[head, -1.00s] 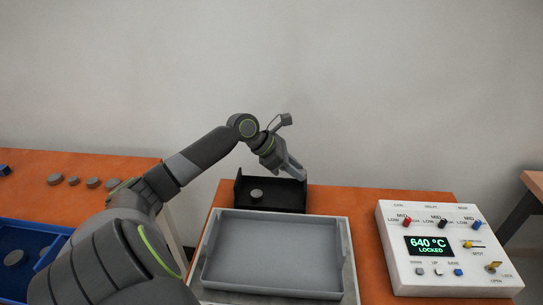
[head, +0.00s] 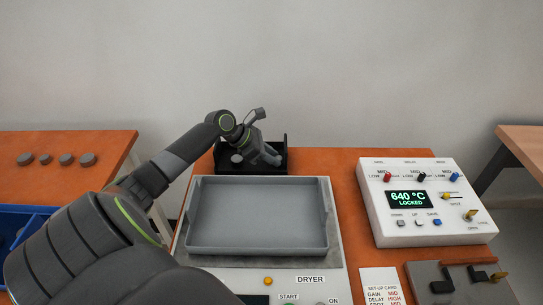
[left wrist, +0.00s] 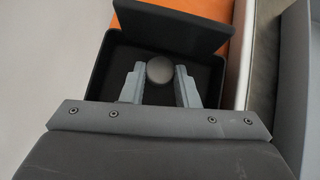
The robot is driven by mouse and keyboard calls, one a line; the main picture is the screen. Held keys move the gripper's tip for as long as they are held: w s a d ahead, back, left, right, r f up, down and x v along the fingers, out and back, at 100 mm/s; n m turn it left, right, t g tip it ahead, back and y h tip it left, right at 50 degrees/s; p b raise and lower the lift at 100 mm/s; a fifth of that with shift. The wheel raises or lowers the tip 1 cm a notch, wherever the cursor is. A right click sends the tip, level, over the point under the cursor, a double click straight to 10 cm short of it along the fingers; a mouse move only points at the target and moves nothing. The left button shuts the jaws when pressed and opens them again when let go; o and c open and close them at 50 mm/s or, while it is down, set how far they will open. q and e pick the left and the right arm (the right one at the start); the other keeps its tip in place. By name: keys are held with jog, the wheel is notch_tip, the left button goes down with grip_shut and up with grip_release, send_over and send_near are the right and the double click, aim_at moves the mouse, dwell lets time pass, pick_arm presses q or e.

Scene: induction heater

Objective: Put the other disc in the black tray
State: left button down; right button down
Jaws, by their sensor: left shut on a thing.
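The black tray (head: 212,168) stands at the back of the orange table, behind the grey dryer pan. One grey disc (head: 237,158) lies in its left part in the head view. My left gripper (head: 274,158) reaches over the tray's right part, pointing down. In the left wrist view the gripper (left wrist: 159,84) is shut on a round dark grey disc (left wrist: 159,70) between its fingertips, over the black tray (left wrist: 103,75). I cannot tell whether the held disc touches the tray floor. The first disc cannot be made out there. My right gripper is not in view.
The dryer's grey pan (head: 258,248) lies in front of the tray. A white control box (head: 385,228) reading 640 °C LOCKED is at right. Several discs (head: 66,159) lie on the left table, with a blue bin (head: 38,210) in front. The wall is close behind the tray.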

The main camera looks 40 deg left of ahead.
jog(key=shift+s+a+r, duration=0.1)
pick_arm(q)
jog(key=c, duration=1.1)
grip_release()
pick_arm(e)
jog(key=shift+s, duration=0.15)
pick_arm(q)
jog(key=p+v, duration=0.1)
jog(key=v, duration=1.1)
jog(key=shift+p, duration=0.3)
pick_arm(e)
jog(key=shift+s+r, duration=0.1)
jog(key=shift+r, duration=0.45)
pick_arm(q)
jog(key=shift+r, duration=0.1)
